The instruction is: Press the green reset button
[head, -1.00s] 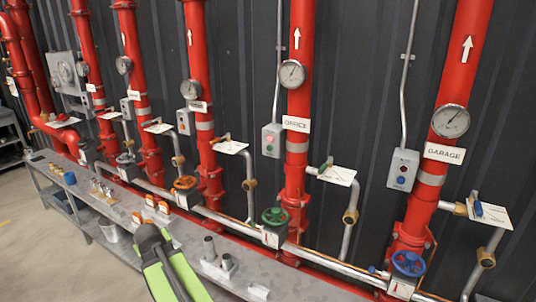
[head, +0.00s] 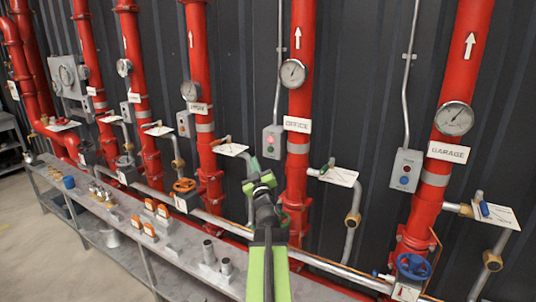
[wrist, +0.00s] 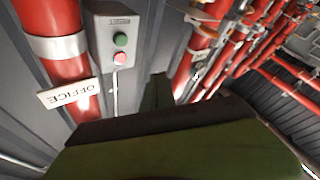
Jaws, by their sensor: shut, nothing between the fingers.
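The green reset button (wrist: 120,39) shows in the wrist view on a grey control box (wrist: 111,25), beside a lit red button (wrist: 120,59). In the head view this box (head: 265,148) is on the wall left of the OFFICE pipe, with its red light (head: 270,139) glowing. The green button is too small there to make out clearly. My gripper (head: 256,170) is shut and empty, just below and left of the box in the head view. Its dark fingers (wrist: 158,92) point up into the wrist view, right of and apart from the box.
Red pipes with gauges stand along the dark wall. The OFFICE sign (head: 297,125) and a lever valve with a white tag (head: 338,177) are close right of my gripper. Another control box (head: 404,171) is by the GARAGE pipe. A grey bench (head: 190,250) runs below.

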